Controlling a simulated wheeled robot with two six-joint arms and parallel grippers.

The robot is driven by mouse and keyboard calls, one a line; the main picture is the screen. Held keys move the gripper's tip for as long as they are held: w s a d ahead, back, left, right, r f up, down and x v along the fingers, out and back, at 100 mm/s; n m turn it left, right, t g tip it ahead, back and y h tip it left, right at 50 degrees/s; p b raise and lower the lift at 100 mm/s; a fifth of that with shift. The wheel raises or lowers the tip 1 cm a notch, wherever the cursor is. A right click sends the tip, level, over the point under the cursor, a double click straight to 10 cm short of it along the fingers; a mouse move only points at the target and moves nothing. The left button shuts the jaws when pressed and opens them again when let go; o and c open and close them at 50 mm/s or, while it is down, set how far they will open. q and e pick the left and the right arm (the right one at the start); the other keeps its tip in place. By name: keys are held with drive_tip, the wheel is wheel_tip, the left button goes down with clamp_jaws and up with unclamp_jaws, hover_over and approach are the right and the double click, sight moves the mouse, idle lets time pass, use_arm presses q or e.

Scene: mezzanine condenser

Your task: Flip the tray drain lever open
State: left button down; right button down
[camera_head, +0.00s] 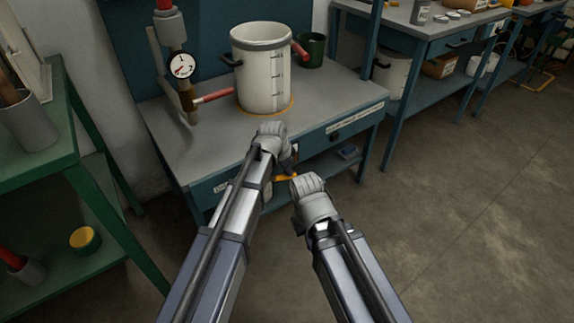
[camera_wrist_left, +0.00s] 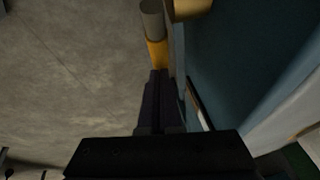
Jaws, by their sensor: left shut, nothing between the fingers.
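The drain lever shows in the left wrist view as a yellow sleeve (camera_wrist_left: 157,54) with a grey end, beside a brass-coloured fitting (camera_wrist_left: 190,8). In the head view a small yellow part (camera_head: 286,178) of it shows below the front of the workbench, between my two wrists. My left gripper (camera_wrist_left: 158,74) is shut and empty, its dark fingertips right at the lower end of the yellow sleeve. I cannot tell if they touch. In the head view the left gripper (camera_head: 287,168) is mostly behind its wrist. My right gripper's fingers are hidden behind its grey wrist.
The workbench (camera_head: 345,95) carries a white pot (camera_head: 262,75), a gauge (camera_head: 181,66) on a pipe, a red-handled valve (camera_head: 214,97) and a green cup (camera_head: 312,50). A green shelf (camera_head: 70,215) stands at left. The floor (camera_head: 480,220) at right is clear.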

sight(286, 178)
use_arm(q)
drive_tip(key=shift+w+d+f+g+y, duration=0.1)
drive_tip(key=shift+w+f+g+y, duration=0.1)
drive_tip(key=shift+f+g+y, duration=0.5)
drive_tip(key=shift+s+f+g+y+b, duration=0.1)
drive_tip(key=shift+f+g+y+b, duration=0.3)
drive_tip(key=shift+f+y+b, duration=0.4)
drive_tip(key=shift+s+a+f+b, duration=0.4)
drive_tip(key=shift+a+f+b, duration=0.1)
drive_tip(key=shift+f+b, duration=0.35)
drive_tip(key=shift+s+a+f+g+y+b, duration=0.3)
drive_tip(key=shift+s+a+f+y+b, duration=0.15)
drive_tip(key=shift+a+f+b, duration=0.25)
drive_tip(key=shift+s+a+f+g+y+b, duration=0.35)
drive_tip(key=shift+s+a+f+b, duration=0.1)
drive_tip(key=shift+f+b, duration=0.3)
drive_tip(key=shift+a, duration=0.1)
drive_tip(key=shift+r, duration=0.15)
